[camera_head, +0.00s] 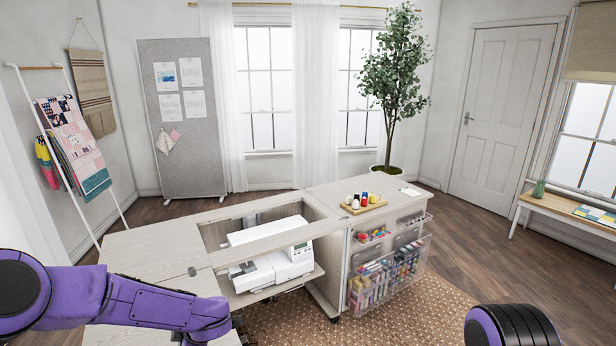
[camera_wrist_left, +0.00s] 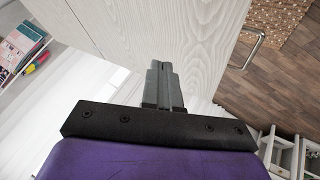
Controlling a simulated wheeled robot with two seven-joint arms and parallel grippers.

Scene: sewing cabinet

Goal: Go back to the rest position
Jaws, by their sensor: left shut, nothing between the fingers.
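My left gripper (camera_wrist_left: 161,80) is shut and empty in the left wrist view. Its fingers lie in front of a pale wood-grain panel (camera_wrist_left: 185,35); I cannot tell the exact gap. In the head view my purple left arm (camera_head: 130,300) reaches in from the left, low over the near left end of the sewing cabinet (camera_head: 155,260). The left fingers are not clearly visible there. Part of my right arm (camera_head: 512,326) shows at the bottom right; its gripper is out of view.
A white sewing machine (camera_head: 270,268) sits in the cabinet's opening. A wooden tray (camera_head: 364,207) with thread spools stands on top. Clear bins (camera_head: 388,275) hang on the cabinet's right side. A metal handle (camera_wrist_left: 254,48) shows in the wrist view. Open floor lies right of the cabinet.

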